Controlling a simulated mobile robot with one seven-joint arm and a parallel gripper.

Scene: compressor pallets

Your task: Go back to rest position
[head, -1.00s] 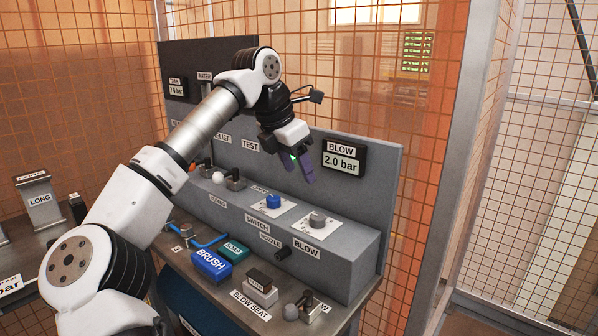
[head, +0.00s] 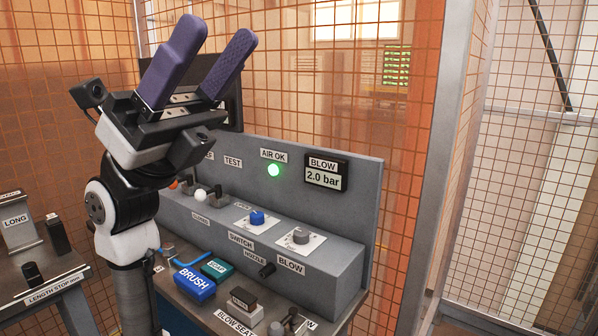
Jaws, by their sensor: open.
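My gripper (head: 208,75) is raised at the upper left, with its two purple fingers pointing up. The fingers are apart and nothing is between them. It is clear of the bench, in front of the panel's upper left part, and hides part of the panel and its labels. My arm is folded upright below it.
The grey panel (head: 345,225) carries a BLOW display (head: 326,173) reading 2.0 bar and a lit green AIR OK lamp (head: 273,170). Blue knob (head: 257,218), grey knob (head: 301,235), blue BRUSH block (head: 193,284) and green block (head: 217,269) sit below. Orange mesh fencing surrounds the bench.

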